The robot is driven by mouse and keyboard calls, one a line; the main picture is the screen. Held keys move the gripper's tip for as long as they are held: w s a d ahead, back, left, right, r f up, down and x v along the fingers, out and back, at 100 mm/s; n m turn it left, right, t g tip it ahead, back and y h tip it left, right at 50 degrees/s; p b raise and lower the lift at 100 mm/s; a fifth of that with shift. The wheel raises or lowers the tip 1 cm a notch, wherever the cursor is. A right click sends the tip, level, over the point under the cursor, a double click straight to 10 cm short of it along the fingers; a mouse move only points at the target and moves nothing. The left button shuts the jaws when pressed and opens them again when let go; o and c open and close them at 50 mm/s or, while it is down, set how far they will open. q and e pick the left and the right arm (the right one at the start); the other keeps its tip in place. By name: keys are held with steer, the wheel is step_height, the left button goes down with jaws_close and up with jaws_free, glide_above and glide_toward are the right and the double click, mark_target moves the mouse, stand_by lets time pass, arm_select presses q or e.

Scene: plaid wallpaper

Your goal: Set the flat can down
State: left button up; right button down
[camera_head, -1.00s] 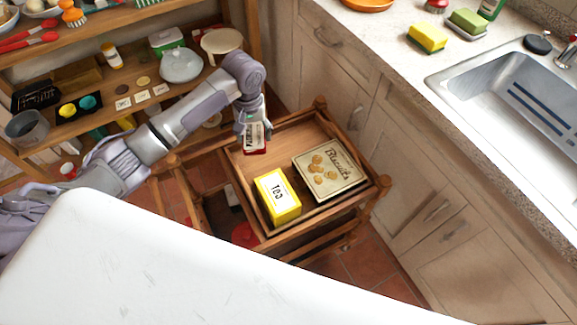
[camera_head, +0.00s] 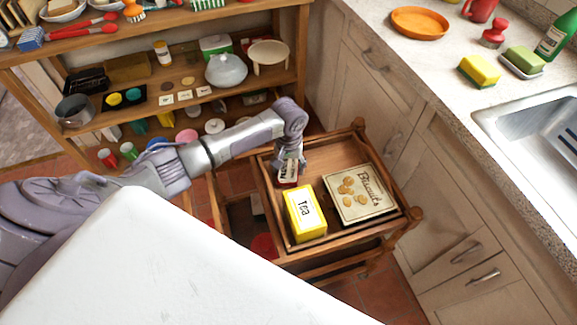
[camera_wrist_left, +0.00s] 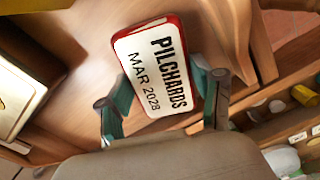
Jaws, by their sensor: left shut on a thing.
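The flat can (camera_wrist_left: 155,68) is red with a white label reading "PILCHARDS MAR 2028". My left gripper (camera_wrist_left: 165,105) is shut on it, one finger on each side, in the left wrist view. In the head view the left gripper (camera_head: 290,165) points down over the back left part of the wooden trolley's tray (camera_head: 335,155), with the can (camera_head: 287,174) below its fingers. I cannot tell whether the can touches the tray floor. My right gripper is not in view.
A yellow tea box (camera_head: 305,213) stands in front of the can, and a biscuit tin (camera_head: 360,195) lies to the right. The tray has raised edges. Shelves (camera_head: 130,100) stand behind, and a counter with a sink (camera_head: 540,120) is on the right.

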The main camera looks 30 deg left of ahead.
mark_target(288, 168)
arm_select(q)
steer(key=o, duration=1.2)
steer(key=shift+f, duration=0.15)
steer(key=shift+o, duration=0.2)
step_height(288, 168, up, 12)
steer(key=p, duration=0.1)
steer(key=shift+r, duration=0.2)
steer(key=shift+f, duration=0.1)
